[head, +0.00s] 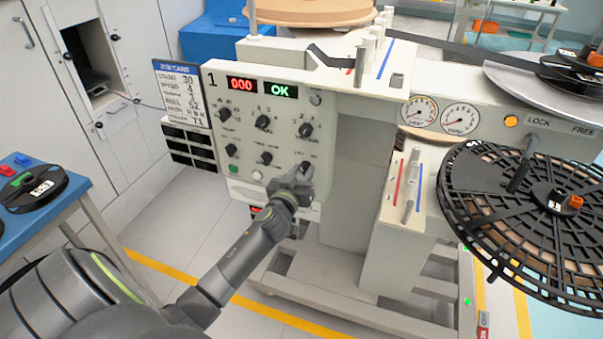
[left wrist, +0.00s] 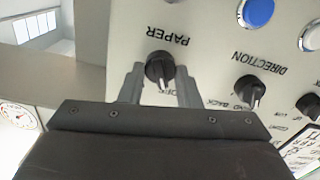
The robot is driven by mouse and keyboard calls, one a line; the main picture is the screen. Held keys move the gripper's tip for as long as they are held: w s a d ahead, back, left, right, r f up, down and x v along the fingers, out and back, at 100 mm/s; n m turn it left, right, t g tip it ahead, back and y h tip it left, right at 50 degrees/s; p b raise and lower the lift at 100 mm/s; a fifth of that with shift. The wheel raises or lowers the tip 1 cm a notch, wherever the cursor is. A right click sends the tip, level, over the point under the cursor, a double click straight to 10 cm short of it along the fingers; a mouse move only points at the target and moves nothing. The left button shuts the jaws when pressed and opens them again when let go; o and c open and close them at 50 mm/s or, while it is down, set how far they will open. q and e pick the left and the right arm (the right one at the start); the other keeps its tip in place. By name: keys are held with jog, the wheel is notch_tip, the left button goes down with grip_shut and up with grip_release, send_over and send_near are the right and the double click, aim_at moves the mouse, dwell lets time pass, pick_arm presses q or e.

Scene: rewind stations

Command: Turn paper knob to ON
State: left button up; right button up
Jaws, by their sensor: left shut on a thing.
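The paper knob (left wrist: 159,68) is a round black knob with a pale pointer mark, next to the upside-down PAPER label in the left wrist view. Its pointer faces the bottom of that view, near partly hidden lettering, so I cannot tell its exact setting. My left gripper (left wrist: 160,82) has one finger on each side of the knob and is shut on it. In the head view my left gripper (head: 298,178) is at the lower right of the control panel (head: 285,130), largely covering the paper knob. My right gripper is not in view.
The direction knob (left wrist: 250,90) is beside the paper knob, with a blue button (left wrist: 256,12) near it. The panel displays (head: 281,91) read 000 and OK. A large black reel (head: 520,215) is at the right. A blue table (head: 40,205) stands at the left.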

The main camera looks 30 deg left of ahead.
pick_arm(q)
jog(key=m, duration=0.2)
jog(key=shift+m, duration=0.4)
jog(key=m, duration=0.2)
jog(key=shift+d+m, duration=0.1)
jog(key=shift+m, duration=0.3)
jog(key=m, duration=0.2)
jog(key=shift+m, duration=1.8)
jog(key=o, duration=1)
jog(key=shift+d, duration=0.1)
jog(key=shift+s+f, duration=0.1)
